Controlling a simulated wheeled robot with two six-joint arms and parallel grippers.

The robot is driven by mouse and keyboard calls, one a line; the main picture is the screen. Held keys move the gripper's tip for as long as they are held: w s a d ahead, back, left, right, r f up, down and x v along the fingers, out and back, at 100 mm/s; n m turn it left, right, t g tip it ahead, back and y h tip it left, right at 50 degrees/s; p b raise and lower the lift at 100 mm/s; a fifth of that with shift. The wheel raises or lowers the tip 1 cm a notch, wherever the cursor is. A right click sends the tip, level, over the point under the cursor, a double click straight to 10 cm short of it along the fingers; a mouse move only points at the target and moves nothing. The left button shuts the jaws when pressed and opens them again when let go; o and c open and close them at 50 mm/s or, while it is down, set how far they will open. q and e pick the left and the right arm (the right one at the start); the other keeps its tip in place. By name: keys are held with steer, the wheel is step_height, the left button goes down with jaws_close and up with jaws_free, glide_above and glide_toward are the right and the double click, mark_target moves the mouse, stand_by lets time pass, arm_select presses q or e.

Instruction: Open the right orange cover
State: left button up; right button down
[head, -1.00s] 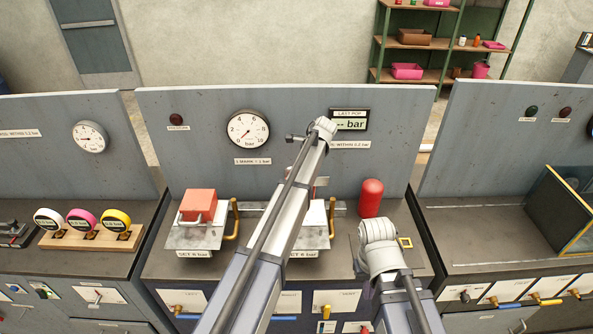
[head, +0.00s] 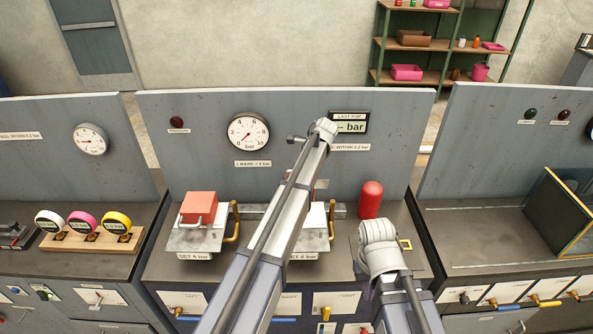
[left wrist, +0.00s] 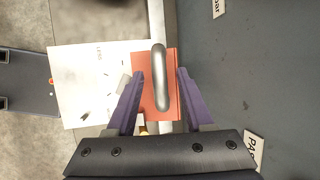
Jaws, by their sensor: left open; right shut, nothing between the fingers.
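The right orange cover is almost wholly hidden behind my left arm in the head view. In the left wrist view an orange cover (left wrist: 172,105) with a grey bar handle (left wrist: 158,80) lies between the purple fingers of my left gripper (left wrist: 160,74). That gripper is open, a finger on either side of the handle, with gaps visible. My right gripper (head: 367,291) is mostly hidden by its wrist, low at the bench's front right, shut and empty.
A red cylinder (head: 370,200) stands right of the right plate, near my right arm. Yellow handles (head: 332,220) rise beside the plates. A back panel (head: 290,110) carries a round gauge (head: 248,132) and a display (head: 350,126). A white sheet (left wrist: 92,80) lies beside the cover.

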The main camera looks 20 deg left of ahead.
arm_select(q)
steer(key=p+v, duration=0.5)
steer(key=v, duration=0.2)
steer(key=shift+p, duration=0.3)
steer(key=shift+f, duration=0.1)
steer(key=s+d+f+n+h+b, duration=0.1)
steer(key=s+d+f+n+b, duration=0.2)
steer(key=s, duration=0.9)
steer(key=s+d+f+n+g+h+b, duration=0.1)
steer(key=s+d+f+n+b, duration=0.3)
steer(key=s+f+b, duration=0.6)
steer(key=s+d+f+n+h+b, duration=0.1)
steer(key=s+d+f+n+b, duration=0.2)
steer(key=s+d+f+b, duration=0.4)
steer(key=s+f, duration=0.2)
steer(key=s, duration=0.7)
steer(key=shift+h, duration=0.4)
